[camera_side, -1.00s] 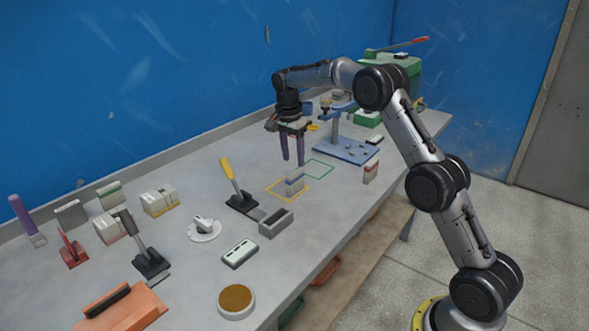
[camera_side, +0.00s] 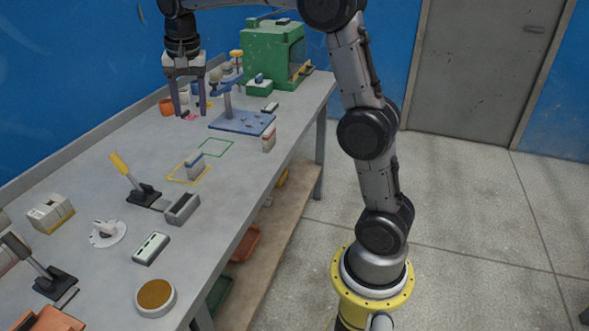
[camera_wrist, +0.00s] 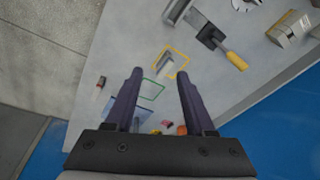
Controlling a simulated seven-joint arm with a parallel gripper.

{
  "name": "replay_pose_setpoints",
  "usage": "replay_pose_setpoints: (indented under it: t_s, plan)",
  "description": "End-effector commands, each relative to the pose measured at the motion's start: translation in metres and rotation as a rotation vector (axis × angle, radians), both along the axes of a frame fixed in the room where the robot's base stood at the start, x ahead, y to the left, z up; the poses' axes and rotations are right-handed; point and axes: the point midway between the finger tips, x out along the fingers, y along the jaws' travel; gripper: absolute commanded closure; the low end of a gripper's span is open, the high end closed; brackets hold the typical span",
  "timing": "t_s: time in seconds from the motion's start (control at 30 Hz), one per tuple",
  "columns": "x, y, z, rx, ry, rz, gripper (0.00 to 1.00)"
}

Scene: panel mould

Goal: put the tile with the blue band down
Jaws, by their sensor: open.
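The tile with the blue band (camera_side: 194,166) stands upright on the grey bench, inside a yellow outline (camera_side: 174,178). In the wrist view it (camera_wrist: 168,67) shows within the same yellow outline, beyond the fingertips. My gripper (camera_side: 190,112) is open and empty, above the bench toward its far end, clear of the tile. In the wrist view its two fingers (camera_wrist: 160,75) are spread with nothing between them. A green outline (camera_side: 216,147) on the bench just behind the yellow one is empty.
A tile with a red band (camera_side: 268,138) stands near the front edge. A blue fixture (camera_side: 243,122) and a green machine (camera_side: 272,52) are at the far end. A toggle clamp (camera_side: 137,184) and a grey open box (camera_side: 182,209) stand near the yellow outline.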

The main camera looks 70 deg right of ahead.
Motion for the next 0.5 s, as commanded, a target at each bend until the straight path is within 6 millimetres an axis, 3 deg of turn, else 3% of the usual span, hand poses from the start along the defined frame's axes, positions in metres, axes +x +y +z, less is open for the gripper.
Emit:
replay_pose_setpoints:
  t_s: [0.1,0.23,0.5]
  plan:
    - [-0.046,0.024,0.018,-0.022,-0.041,0.168,0.46]
    - [-0.095,0.045,0.025,-0.052,-0.082,0.351,0.46]
    - [-0.199,0.080,0.007,-0.140,-0.169,0.720,0.46]
